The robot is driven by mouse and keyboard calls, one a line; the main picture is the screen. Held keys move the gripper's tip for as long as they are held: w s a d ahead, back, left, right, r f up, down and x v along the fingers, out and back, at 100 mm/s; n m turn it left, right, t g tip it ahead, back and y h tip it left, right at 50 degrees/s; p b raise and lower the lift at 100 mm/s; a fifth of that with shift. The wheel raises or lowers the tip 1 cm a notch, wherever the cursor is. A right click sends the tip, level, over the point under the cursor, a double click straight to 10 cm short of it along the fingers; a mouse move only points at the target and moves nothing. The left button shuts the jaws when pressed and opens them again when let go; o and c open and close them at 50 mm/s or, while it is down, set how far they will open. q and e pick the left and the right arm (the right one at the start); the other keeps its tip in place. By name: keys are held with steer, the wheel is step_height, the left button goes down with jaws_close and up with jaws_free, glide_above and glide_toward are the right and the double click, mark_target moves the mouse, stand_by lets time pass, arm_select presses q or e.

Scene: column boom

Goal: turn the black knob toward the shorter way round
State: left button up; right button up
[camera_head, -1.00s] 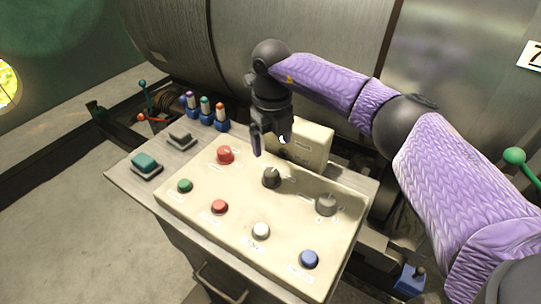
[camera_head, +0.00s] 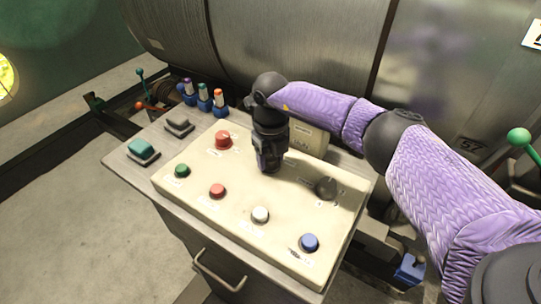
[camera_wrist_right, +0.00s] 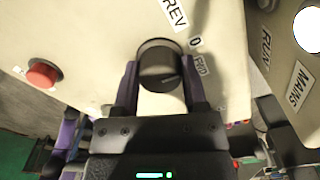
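The black knob (camera_wrist_right: 158,68) is round and dark, on a cream panel with REV, 0 and a partly covered third label beside it. In the right wrist view it sits between the two fingers of my right gripper (camera_wrist_right: 160,75), one close on each side. Whether the fingers press on it cannot be told. In the head view my right gripper (camera_head: 270,168) points down over the panel (camera_head: 205,205) and hides this knob. My left gripper is not in view.
A second dark knob (camera_head: 326,187) is right of the gripper. A raised box (camera_head: 308,138) stands behind.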

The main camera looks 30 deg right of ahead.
jaws_close()
steer(key=n, duration=0.4)
steer(key=shift+n+b, duration=0.55)
steer(key=shift+n, duration=1.85)
steer(key=o, duration=0.8)
jaws_free()
steer(key=shift+o, duration=0.2)
